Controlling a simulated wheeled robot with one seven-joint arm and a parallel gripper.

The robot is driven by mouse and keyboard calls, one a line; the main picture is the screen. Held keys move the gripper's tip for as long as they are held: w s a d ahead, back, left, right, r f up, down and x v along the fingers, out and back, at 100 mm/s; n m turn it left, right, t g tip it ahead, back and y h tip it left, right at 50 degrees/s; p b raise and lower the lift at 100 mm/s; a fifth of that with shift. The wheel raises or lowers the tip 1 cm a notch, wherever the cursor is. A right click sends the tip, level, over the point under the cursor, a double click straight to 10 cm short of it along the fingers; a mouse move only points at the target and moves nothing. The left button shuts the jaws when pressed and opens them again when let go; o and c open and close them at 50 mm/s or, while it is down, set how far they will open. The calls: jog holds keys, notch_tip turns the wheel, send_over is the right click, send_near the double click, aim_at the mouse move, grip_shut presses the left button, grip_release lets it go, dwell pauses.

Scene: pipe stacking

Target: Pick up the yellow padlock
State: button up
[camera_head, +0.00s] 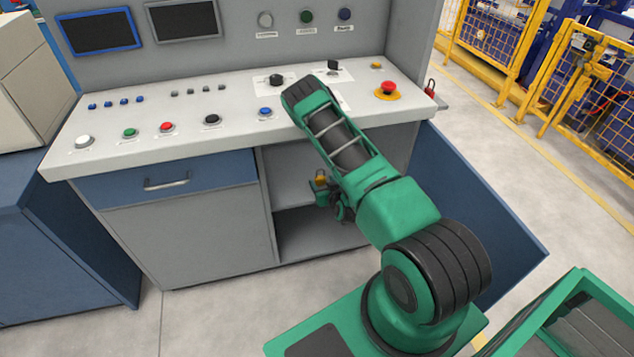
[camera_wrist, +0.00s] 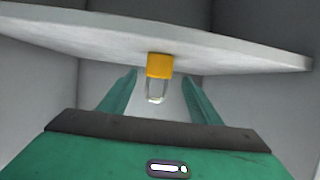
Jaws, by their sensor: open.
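The yellow padlock (camera_wrist: 159,66) is in the upper middle of the wrist view, with its silver shackle pointing down in the picture toward my gripper. Its body overlaps the edge of a pale shelf (camera_wrist: 230,58). My gripper (camera_wrist: 159,80) is open, with one green finger on each side of the shackle and visible gaps between. In the head view, the padlock (camera_head: 321,178) is a small yellow spot at my gripper (camera_head: 322,190), inside the cabinet's open compartment. I cannot tell whether the fingertips reach past the padlock's body.
The shelf (camera_head: 290,212) divides the open compartment. The console top (camera_head: 190,140) with buttons and a red emergency stop (camera_head: 389,88) lies above it. The blue door (camera_head: 470,205) stands open at right. A red padlock (camera_head: 430,88) hangs by the console's right end.

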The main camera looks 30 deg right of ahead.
aim_at(321, 179)
jog(key=shift+x, duration=2.5)
jog(key=shift+d+r, duration=0.1)
jog(key=c, duration=1.2)
